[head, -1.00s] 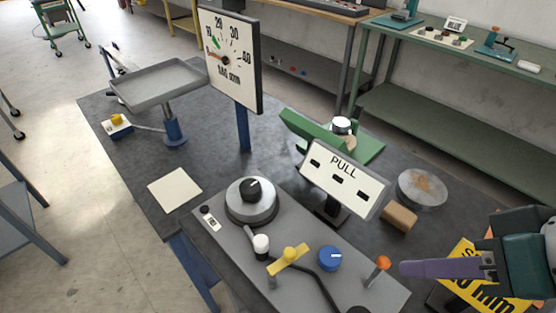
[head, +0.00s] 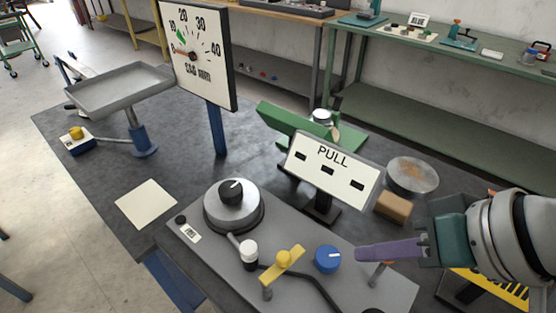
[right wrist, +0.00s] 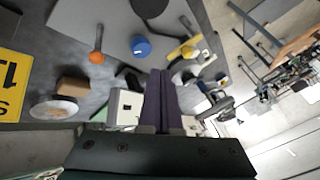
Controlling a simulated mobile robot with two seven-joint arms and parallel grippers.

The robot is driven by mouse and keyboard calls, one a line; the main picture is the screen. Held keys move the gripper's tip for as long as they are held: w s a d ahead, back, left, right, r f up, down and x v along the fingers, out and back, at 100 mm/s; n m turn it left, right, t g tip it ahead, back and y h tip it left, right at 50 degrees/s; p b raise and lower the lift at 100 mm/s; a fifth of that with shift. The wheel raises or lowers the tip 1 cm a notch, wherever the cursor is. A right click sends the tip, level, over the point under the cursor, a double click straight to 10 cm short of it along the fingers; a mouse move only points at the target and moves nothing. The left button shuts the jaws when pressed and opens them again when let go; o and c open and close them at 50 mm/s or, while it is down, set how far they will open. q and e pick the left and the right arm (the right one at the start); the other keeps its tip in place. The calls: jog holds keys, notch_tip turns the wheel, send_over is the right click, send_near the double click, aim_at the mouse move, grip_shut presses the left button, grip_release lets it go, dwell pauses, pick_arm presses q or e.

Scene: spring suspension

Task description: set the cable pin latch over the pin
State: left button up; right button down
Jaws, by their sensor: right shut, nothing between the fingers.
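A yellow bar-shaped piece (head: 283,262), which looks like the latch, sits crosswise on a short post on the grey panel. A black cable (head: 318,284) runs past it. I cannot make out the pin clearly. My right gripper (head: 358,253) is shut and empty, its purple fingers pointing left above the panel, just right of the blue knob (head: 328,259) and apart from the yellow piece. In the right wrist view the shut fingers (right wrist: 160,75) point toward the panel, with the yellow piece (right wrist: 180,54) beyond them. My left gripper is out of view.
A white-topped lever (head: 249,248) stands left of the yellow piece. An orange-topped lever (right wrist: 97,57) is mostly hidden behind my right gripper in the head view. The PULL sign (head: 333,170), a tan block (head: 393,207) and a round dial (head: 233,204) stand nearby.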

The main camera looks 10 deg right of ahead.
aim_at(294, 258)
jog(key=shift+w+a+f, duration=0.75)
jog(key=shift+a+f, duration=0.3)
jog(key=shift+w+a+f, duration=0.75)
jog(key=shift+a+f, duration=0.25)
jog(key=shift+a, duration=0.1)
jog(key=shift+w+a+f, duration=0.75)
jog(key=shift+a+f, duration=0.3)
